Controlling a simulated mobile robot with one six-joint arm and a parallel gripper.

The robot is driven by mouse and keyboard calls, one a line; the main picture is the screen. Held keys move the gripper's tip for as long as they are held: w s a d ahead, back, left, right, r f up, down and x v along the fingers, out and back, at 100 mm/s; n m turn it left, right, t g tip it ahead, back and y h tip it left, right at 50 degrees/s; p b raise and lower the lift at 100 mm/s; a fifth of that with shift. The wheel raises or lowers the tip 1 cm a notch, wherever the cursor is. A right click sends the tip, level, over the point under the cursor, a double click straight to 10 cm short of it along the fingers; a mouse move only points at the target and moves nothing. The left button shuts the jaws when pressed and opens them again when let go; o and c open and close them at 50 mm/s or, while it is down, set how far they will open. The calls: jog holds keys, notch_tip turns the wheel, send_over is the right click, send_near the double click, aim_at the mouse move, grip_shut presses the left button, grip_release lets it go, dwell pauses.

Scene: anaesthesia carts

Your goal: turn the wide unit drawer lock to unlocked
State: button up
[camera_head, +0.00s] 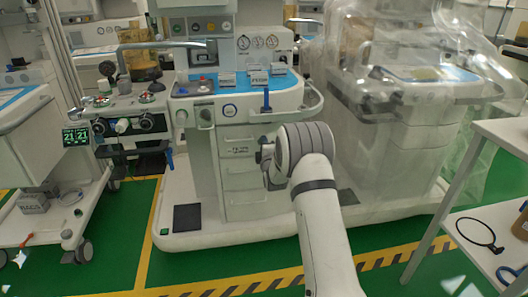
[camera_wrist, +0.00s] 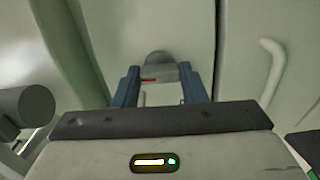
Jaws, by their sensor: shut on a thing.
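The drawer lock (camera_wrist: 158,62) is a small grey rounded knob on a pale panel, with a red mark on its lower left. My gripper (camera_wrist: 158,82) has its two blue-grey fingers on either side of the knob, shut on it. In the head view, the wide unit (camera_head: 242,180) is the pale anaesthesia cart in the middle with a stack of drawers. My arm reaches to its right front side, and my wrist hides the lock and the fingertips there.
A pale handle (camera_wrist: 272,70) stands out to the right of the lock. A dark round knob (camera_wrist: 36,104) is at the left. A plastic-draped cart (camera_head: 400,130) stands right of my arm, and a white shelf table (camera_head: 505,135) is at the far right. Green floor (camera_head: 115,235) is open in front.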

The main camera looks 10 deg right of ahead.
jog(key=shift+a+n, duration=0.1)
jog(key=shift+n, duration=0.3)
jog(key=o, duration=1)
jog(key=s+p, duration=0.1)
jog(key=s, duration=0.6)
jog(key=shift+s, duration=0.4)
